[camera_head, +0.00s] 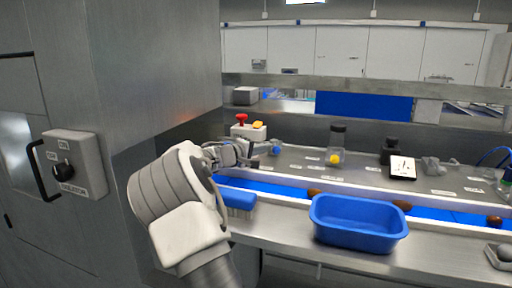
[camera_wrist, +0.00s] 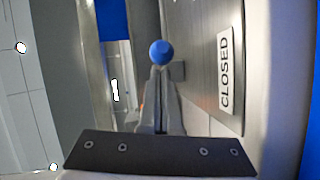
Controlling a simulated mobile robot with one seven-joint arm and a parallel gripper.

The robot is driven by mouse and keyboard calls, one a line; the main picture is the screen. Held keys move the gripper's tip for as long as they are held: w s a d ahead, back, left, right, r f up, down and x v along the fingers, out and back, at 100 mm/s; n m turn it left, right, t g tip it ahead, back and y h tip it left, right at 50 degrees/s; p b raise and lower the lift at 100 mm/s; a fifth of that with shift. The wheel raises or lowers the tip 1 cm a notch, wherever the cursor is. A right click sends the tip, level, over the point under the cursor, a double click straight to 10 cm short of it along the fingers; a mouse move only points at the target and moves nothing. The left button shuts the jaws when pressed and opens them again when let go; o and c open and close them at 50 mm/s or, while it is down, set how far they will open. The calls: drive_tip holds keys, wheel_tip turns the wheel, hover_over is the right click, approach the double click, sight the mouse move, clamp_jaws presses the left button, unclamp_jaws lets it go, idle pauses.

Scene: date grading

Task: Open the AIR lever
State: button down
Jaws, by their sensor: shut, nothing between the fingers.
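The lever has a round blue knob, seen in the head view (camera_head: 277,150) on the steel counter and in the wrist view (camera_wrist: 161,52) just beyond my fingertips. I take it to be the AIR lever, though no AIR label is readable. A white "CLOSED" label (camera_wrist: 225,70) lies to the right of the knob in the wrist view. My gripper (camera_wrist: 160,72) is shut and empty, its fingers pointing at the knob. It also shows in the head view (camera_head: 256,153), just left of the knob. Whether the fingertips touch the knob is unclear.
A box with a red button (camera_head: 242,120) stands behind my gripper. A blue brush (camera_head: 238,198) and a blue tub (camera_head: 358,223) are at the front, by a blue belt (camera_head: 290,188) carrying dates. A dark-lidded jar (camera_head: 337,142) stands right of the knob.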

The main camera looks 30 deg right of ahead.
drive_tip(key=shift+s+d+f+t+b, duration=0.15)
drive_tip(key=shift+t+b, duration=0.15)
drive_tip(key=shift+b, duration=0.65)
drive_tip(key=shift+n+t+b, duration=0.3)
drive_tip(key=shift+b, duration=0.1)
drive_tip(key=shift+s+d+y+b, duration=0.1)
drive_tip(key=shift+y+b, duration=0.2)
drive_tip(key=shift+b, duration=0.05)
